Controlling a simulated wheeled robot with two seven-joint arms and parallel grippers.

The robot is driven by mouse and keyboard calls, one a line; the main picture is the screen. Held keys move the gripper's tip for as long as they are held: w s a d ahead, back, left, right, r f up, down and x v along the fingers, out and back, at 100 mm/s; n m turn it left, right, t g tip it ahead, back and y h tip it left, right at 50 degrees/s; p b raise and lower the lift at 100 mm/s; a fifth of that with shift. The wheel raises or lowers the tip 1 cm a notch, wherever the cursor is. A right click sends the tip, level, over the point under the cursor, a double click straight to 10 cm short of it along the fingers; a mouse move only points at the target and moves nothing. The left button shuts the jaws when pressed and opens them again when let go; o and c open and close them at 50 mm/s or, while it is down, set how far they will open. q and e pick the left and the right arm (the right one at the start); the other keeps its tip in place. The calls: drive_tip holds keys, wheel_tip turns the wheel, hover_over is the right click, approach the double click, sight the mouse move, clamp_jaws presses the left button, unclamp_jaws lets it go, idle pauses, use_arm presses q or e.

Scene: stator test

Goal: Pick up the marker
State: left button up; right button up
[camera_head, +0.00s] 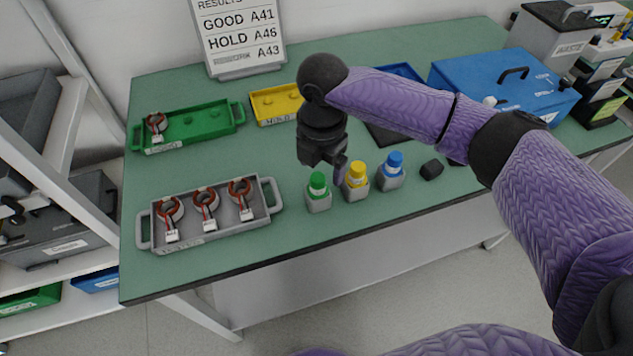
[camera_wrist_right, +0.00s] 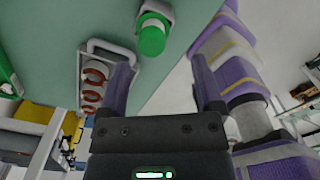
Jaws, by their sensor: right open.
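Three capped markers stand upright in grey holders along the front of the green table: a green marker (camera_head: 318,185), a yellow marker (camera_head: 356,175) and a blue marker (camera_head: 393,164). My right gripper (camera_head: 338,170) hangs just above and behind the green and yellow ones, open and empty, and partly overlaps the yellow one in the picture. In the right wrist view, the gripper's two fingers (camera_wrist_right: 163,85) are spread with nothing between them. The green marker (camera_wrist_right: 152,38) shows there beyond the fingertips. My left gripper is not in the head view.
A grey tray (camera_head: 257,215) with three red-ringed stators stands left of the markers. A green tray (camera_head: 215,131) with one stator and a yellow tray (camera_head: 262,120) lie behind. A small black block (camera_head: 432,169) sits right of the blue marker. A blue case (camera_head: 480,72) stands behind.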

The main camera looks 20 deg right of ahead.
sight(318, 177)
drive_tip(key=f, duration=0.2)
drive_tip(key=f+b, duration=0.1)
drive_tip(key=f, duration=0.1)
drive_tip(key=f+b, duration=0.1)
drive_tip(key=f, duration=0.1)
drive_tip(key=shift+w+a, duration=0.15)
drive_tip(key=shift+w, duration=0.25)
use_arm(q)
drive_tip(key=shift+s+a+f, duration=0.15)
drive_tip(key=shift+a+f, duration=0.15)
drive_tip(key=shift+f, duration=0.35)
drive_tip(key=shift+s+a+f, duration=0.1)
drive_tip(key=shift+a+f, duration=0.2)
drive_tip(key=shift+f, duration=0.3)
use_arm(e)
drive_tip(key=shift+r, duration=0.1)
clamp_jaws()
